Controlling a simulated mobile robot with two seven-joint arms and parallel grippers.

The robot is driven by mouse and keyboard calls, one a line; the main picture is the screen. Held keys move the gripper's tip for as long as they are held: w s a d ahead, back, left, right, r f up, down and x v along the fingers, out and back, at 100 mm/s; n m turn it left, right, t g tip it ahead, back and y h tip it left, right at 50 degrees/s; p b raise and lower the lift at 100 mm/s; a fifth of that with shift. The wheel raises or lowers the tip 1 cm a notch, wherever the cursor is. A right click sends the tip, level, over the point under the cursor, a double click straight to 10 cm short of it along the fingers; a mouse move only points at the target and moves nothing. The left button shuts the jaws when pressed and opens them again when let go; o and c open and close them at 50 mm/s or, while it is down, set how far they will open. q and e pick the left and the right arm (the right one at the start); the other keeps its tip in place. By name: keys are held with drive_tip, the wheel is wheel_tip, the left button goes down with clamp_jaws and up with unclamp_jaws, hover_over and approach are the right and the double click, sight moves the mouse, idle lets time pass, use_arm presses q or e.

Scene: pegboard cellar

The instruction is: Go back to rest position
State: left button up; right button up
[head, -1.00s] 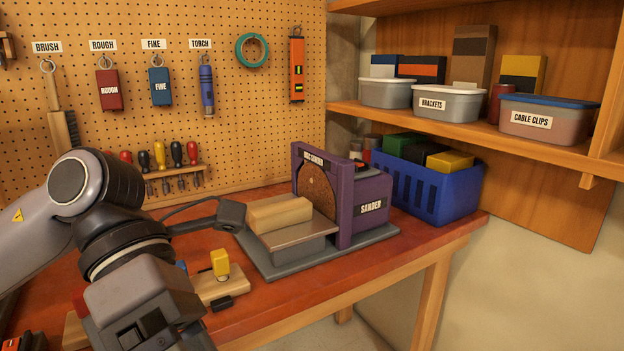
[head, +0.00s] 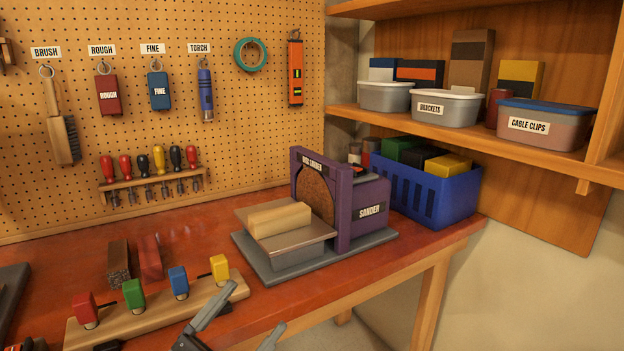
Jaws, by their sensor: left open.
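My left gripper (head: 257,304) shows at the bottom edge of the head view, in front of the bench. Its two grey fingers are spread apart, with nothing between them. The rest of that gripper and its arm are below the picture. My right gripper is not in view. The red-brown workbench (head: 205,235) lies beyond the fingers. A wooden strip (head: 140,322) with red, green, blue and yellow blocks on it lies just left of the gripper.
A purple disc sander (head: 368,190) stands on the bench with a wood block (head: 280,219) on its table. Behind it is a blue crate (head: 432,190). Tools hang on the pegboard (head: 230,150). Floor right of the bench looks clear.

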use_arm(q)
drive_tip(key=a+f+n+t+y, duration=0.1)
drive_tip(key=a+f+n+y, duration=0.3)
drive_tip(key=f+n+y, duration=0.55)
drive_tip(key=s+a+f+n+g+y, duration=0.1)
drive_tip(key=s+f, duration=0.3)
drive_tip(key=f, duration=0.4)
drive_tip(key=s+a+f+n+g+y, duration=0.1)
drive_tip(key=s+a+f+g, duration=0.3)
drive_tip(key=f, duration=0.4)
drive_tip(key=s+a+f+n+g+y, duration=0.2)
drive_tip(key=s+f+g+y, duration=0.1)
drive_tip(key=s+f, duration=0.3)
drive_tip(key=shift+s+a+f+p, duration=0.2)
drive_tip(key=shift+a+f+p, duration=0.15)
drive_tip(key=shift+f, duration=0.55)
drive_tip(key=shift+w+d, duration=0.1)
